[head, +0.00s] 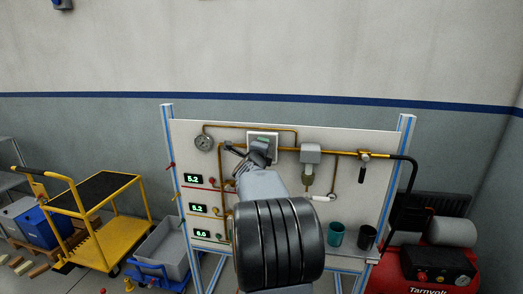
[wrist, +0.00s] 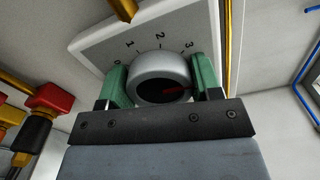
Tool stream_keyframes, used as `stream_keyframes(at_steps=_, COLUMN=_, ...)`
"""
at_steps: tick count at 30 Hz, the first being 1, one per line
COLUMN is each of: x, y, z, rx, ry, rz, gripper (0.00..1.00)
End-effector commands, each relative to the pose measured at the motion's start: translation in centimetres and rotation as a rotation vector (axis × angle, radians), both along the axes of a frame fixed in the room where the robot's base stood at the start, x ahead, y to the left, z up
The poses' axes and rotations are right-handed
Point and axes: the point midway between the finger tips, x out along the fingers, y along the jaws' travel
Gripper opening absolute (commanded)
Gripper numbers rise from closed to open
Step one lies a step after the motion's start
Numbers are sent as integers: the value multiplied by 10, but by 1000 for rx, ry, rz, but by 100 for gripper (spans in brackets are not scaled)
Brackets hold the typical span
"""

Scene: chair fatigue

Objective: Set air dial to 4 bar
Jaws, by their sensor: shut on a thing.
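The air dial is a round silver knob (wrist: 158,66) on a pale square plate (wrist: 90,45) in the wrist view. The numbers 0, 1, 2 and 3 show around it; the rest of the scale is hidden. A small red mark shows on the knob's dark front, but I cannot read its setting. My gripper (wrist: 161,82) is shut on the knob, with a green pad on each side. In the head view the plate (head: 262,134) is on the upper part of the white panel (head: 350,180), partly covered by my gripper (head: 255,153) and arm.
A round gauge (head: 204,142) and brass pipes (head: 325,151) are near the dial. A yellow cart (head: 110,235) stands left and a red compressor (head: 438,265) right. Red and yellow fittings (wrist: 45,115) are close in the wrist view.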

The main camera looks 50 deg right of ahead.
Motion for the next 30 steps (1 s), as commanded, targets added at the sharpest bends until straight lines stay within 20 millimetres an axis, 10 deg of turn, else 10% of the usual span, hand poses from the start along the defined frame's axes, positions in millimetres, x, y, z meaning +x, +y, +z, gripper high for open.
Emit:
stream_keyframes(at_steps=12, x=0, y=0, z=0, rx=-2, ry=4, rz=-1, gripper=35)
stream_keyframes(at_steps=13, x=0, y=0, z=0, rx=-3, ry=3, rz=-1, gripper=60)
stream_keyframes(at_steps=20, x=0, y=0, z=0, rx=-2, ry=3, rz=0, gripper=82)
stream_keyframes(at_steps=30, x=-2, y=4, z=0, rx=-3, ry=3, rz=1, gripper=84)
